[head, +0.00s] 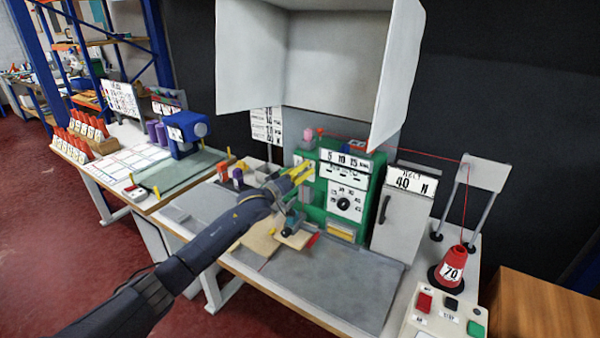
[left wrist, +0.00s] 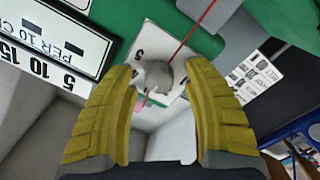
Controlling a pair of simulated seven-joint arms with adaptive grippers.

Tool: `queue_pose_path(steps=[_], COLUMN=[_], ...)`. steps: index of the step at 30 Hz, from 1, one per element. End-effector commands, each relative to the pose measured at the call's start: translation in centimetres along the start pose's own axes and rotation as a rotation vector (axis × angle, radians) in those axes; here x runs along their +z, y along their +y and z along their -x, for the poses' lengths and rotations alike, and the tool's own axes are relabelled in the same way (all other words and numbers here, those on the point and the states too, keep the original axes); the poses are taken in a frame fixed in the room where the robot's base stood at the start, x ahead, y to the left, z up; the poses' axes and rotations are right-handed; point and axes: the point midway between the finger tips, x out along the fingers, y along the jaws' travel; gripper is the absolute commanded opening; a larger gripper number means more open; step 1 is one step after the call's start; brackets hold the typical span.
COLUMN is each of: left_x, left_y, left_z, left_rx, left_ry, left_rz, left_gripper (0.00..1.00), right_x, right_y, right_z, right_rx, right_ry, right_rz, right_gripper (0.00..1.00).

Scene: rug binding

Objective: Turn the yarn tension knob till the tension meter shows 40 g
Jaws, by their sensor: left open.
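My left gripper (head: 302,173) reaches in from the left with yellow fingers, open, at the left side of the green machine (head: 313,212). In the left wrist view, a rounded grey knob (left wrist: 157,76) on a white numbered plate (left wrist: 150,45) shows between the spread fingertips; whether they touch it I cannot tell. A red yarn (left wrist: 197,28) runs up from beside it. In the head view the gripper hides this knob. A black dial (head: 343,203) sits on the machine's white front panel. A display (head: 411,181) reading 40 stands right of the machine; its unit is unclear.
A white scale panel (head: 345,161) is on the machine's front. A grey hood (head: 340,60) hangs above. A red yarn cone (head: 452,264) marked 70 and a button box (head: 440,315) are at right. The grey worktop (head: 335,285) in front is largely clear.

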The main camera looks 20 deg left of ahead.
Motion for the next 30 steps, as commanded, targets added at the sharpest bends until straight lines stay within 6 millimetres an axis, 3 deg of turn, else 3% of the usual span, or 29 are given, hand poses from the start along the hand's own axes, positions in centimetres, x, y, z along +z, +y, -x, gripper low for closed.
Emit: queue_pose_path(steps=[3,16,30], left_x=[0.0,-0.01,-0.17], left_y=[0.01,0.0,-0.01], left_z=[0.01,0.02,0.02], left_rx=[0.0,0.0,-0.002], left_ry=[0.0,0.0,0.001], left_rz=[0.0,0.0,-0.035], left_gripper=[0.5,0.0,0.0], right_x=[-0.01,-0.01,-0.01], right_y=[0.0,0.01,0.0], right_z=[0.0,0.0,0.0], right_rx=[0.0,0.0,0.0], right_ry=[0.0,0.0,0.0], right_rz=[0.0,0.0,0.0], right_gripper=[1.0,1.0,1.0])
